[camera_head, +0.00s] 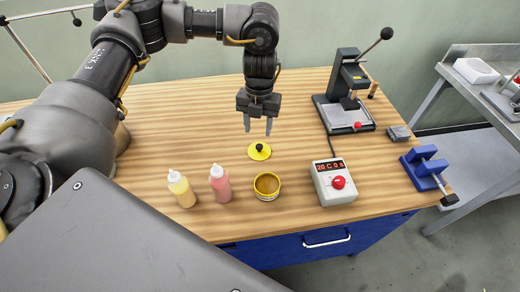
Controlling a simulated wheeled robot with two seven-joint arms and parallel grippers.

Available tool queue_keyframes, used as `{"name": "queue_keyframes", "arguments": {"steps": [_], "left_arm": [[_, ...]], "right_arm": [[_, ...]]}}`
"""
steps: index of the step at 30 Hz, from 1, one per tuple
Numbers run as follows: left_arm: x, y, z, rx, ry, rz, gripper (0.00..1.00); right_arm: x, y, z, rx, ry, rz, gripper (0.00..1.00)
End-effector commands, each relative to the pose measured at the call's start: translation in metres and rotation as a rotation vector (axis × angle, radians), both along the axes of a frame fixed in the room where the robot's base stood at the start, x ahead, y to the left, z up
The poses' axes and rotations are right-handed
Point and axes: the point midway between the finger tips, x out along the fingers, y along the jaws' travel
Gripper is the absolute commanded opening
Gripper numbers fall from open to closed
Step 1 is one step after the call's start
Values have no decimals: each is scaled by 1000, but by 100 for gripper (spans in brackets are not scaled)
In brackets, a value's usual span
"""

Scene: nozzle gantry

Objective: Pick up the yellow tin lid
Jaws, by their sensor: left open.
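The yellow tin lid (260,152) lies flat on the wooden bench, with a small black knob in its middle. My left gripper (258,131) hangs above the bench just behind the lid in the picture. It points down, and its two fingers are apart with nothing between them. The lid and the gripper appear apart. An open yellow tin (267,186) stands in front of the lid, with brownish contents showing. My right gripper is not in the picture.
A yellow bottle (181,188) and a pink bottle (220,183) stand left of the tin. A control box (334,182) with a red knob is to the right. A lever press (346,95) and blue vise (425,167) are farther right. Bench behind the lid is clear.

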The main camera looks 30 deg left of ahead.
Motion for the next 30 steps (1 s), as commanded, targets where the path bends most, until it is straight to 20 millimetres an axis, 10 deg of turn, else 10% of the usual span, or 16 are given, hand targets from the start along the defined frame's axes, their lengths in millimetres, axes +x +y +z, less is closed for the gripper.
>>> {"name": "queue_keyframes", "arguments": {"steps": [30], "left_arm": [[-1, -5, -73, -1, -1, -2, 45]], "right_arm": [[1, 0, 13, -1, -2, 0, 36]]}}
